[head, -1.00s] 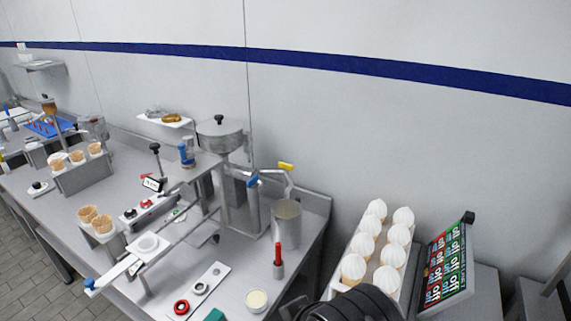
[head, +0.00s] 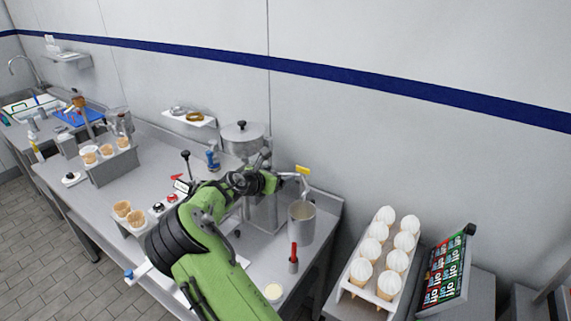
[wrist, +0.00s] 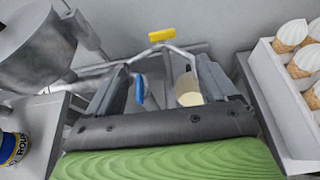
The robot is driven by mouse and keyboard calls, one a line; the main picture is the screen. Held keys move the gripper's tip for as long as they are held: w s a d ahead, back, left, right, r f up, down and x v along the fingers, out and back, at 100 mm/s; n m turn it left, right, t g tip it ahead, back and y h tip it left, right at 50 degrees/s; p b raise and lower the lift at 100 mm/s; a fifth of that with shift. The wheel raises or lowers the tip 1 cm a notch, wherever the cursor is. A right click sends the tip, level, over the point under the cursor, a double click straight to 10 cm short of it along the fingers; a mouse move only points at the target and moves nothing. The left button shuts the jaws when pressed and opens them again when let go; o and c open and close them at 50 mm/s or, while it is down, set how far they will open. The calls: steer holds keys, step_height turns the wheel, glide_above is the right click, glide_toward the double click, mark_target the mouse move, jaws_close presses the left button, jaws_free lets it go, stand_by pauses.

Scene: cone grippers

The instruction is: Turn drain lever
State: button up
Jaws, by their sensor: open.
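A yellow-handled lever (head: 303,170) sits on a bent metal pipe beside the dispenser. In the wrist view its yellow handle (wrist: 161,35) stands just beyond my fingertips, near the middle. A blue lever (wrist: 139,88) shows between my fingers, closer to the left one. Which of the two is the drain lever I cannot tell. My gripper (wrist: 163,66) is open and holds nothing; it reaches in front of the dispenser. In the head view my green arm hides the blue lever and the dispenser's front. A metal cup (head: 302,222) stands below the pipe.
The dispenser pot (head: 241,138) is left of the levers. A red-handled tool (head: 293,257) stands before the cup. A rack of white-topped cones (head: 351,284) and a coloured sign board (head: 447,268) are at right. Waffle cones (head: 122,209) stand on the counter at left.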

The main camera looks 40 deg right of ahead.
mark_target(303, 168)
steer(key=p+x, duration=0.1)
steer(key=x, duration=1.5)
steer(key=shift+r, duration=0.1)
steer(key=shift+s, duration=0.1)
steer(key=c, duration=1.1)
steer(key=shift+o, duration=0.2)
steer(key=shift+d+r+g+b, duration=0.2)
steer(key=shift+g+b, duration=0.1)
steer(key=shift+b, duration=0.15)
steer(key=shift+a+m+g+h+b, duration=0.1)
steer(key=shift+m+g+h+b, duration=0.2)
steer(key=shift+m+b, duration=0.15)
steer(key=shift+f, duration=0.1)
steer(key=o, duration=1.1)
steer(key=shift+c, duration=0.2)
steer(key=shift+a, duration=0.1)
